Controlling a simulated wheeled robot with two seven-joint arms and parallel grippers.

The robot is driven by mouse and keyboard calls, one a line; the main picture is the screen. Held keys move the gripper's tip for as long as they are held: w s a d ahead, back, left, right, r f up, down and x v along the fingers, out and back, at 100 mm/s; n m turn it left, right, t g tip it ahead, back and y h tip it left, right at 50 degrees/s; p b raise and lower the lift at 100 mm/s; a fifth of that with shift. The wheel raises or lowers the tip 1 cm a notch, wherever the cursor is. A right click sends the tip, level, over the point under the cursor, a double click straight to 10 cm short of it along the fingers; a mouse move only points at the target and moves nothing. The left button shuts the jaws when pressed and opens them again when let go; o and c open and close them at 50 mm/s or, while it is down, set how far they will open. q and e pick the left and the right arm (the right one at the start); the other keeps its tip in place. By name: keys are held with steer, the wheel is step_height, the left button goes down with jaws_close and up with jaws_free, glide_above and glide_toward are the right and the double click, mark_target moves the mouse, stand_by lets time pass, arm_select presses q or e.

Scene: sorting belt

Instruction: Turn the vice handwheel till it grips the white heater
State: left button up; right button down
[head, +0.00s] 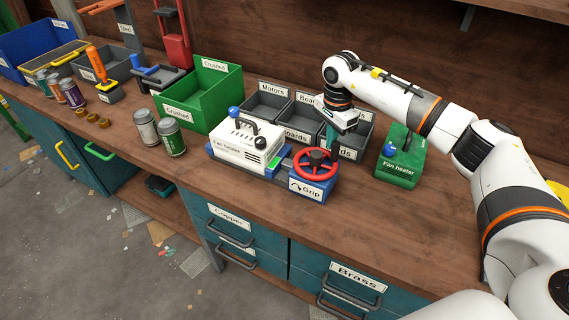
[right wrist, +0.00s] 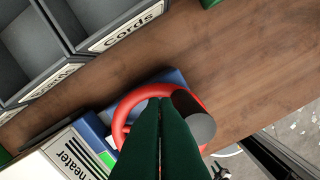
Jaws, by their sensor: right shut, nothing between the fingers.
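The white heater (head: 245,146), labelled "Fan heater" with a blue knob and dark handle on top, sits on the bench in the vice; its corner shows in the right wrist view (right wrist: 58,158). The vice (head: 311,190) is a blue block with a "Grip" label at the heater's right. Its red handwheel (head: 305,172) lies flat on top and has a dark grey knob (right wrist: 194,117). I cannot tell whether the jaw touches the heater. My right gripper (head: 331,143) is shut and empty, pointing down at the wheel's rim; contact is unclear. My left gripper is out of view.
Grey bins (head: 268,107) stand behind the vice. A green heater (head: 401,172) stands to the right, near my right arm. A green "Crushed" crate (head: 215,98) and two cans (head: 146,128) are to the left. Bench room in front of the green heater is clear.

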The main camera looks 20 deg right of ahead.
steer(key=shift+w+r, duration=0.2)
steer(key=shift+r, duration=0.2)
step_height(320, 180, up, 8)
steer(key=p, duration=0.6)
steer(key=shift+r, duration=0.15)
